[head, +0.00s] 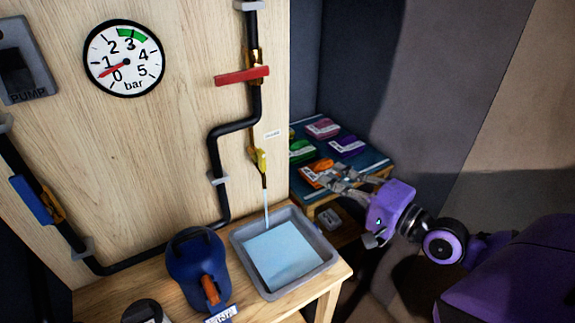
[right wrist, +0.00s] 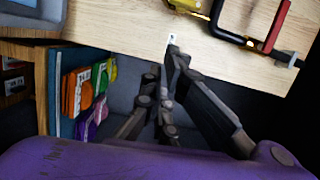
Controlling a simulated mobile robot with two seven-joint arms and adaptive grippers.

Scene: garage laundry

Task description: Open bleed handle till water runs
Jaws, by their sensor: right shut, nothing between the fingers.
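The small yellow bleed handle (head: 259,160) sits on the lower pipe end on the wooden board and points down. A thin stream of water (head: 266,207) runs from the outlet below it into the grey tray (head: 322,238), which holds pale blue water. In the right wrist view, a yellow part (right wrist: 207,22) at the top edge may be the bleed handle. My right gripper (head: 328,178) is shut and empty, right of the outlet and apart from the handle. It also shows in the right wrist view (right wrist: 172,60). My left gripper is out of view.
The gauge (head: 124,59) needle points between 0 and 1 bar. A red handle (head: 242,75) lies across the upper pipe; a blue handle (head: 36,199) is at left. A blue jug (head: 190,250) stands left of the tray. A shelf with colourful packets (head: 349,146) is behind my gripper.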

